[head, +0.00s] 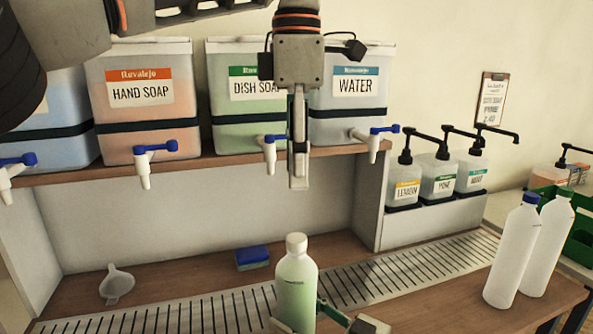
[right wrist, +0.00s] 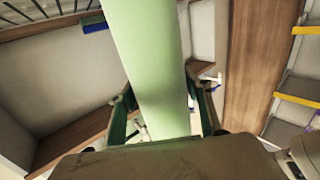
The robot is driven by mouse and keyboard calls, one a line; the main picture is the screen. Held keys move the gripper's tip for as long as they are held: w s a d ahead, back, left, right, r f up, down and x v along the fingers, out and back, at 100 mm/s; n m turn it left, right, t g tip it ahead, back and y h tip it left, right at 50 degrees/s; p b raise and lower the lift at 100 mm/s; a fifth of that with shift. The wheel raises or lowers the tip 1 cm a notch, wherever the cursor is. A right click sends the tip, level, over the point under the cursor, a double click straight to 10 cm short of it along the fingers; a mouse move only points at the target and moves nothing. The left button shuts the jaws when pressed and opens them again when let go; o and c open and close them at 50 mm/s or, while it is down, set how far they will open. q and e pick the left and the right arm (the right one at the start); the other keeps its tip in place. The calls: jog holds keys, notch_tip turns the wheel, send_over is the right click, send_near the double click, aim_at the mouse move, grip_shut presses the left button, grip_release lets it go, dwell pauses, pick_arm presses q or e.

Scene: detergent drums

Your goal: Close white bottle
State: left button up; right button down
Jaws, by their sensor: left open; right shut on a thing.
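A translucent bottle (head: 296,285) with pale green liquid and a white cap (head: 296,243) on its neck stands upright at the front middle. My right gripper (head: 322,320) is shut around its lower body; in the right wrist view the pale green bottle (right wrist: 150,60) passes between the fingers (right wrist: 163,108). I cannot tell how tight the cap sits. The bottle's base is cut off by the frame. My left gripper (head: 299,182) points down above and behind the cap, apart from it. It is open and empty, seen edge-on.
Dispenser drums with taps stand on the shelf, including hand soap (head: 145,110) and water (head: 348,100). Pump bottles (head: 440,180) stand right of it. Two white bottles (head: 513,255) stand at the right. A funnel (head: 116,284) and blue sponge (head: 252,257) lie behind the slotted drain strip (head: 190,315).

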jog(key=c, duration=0.9)
grip_release()
jog(key=v, duration=1.2)
jog(key=shift+d, duration=0.15)
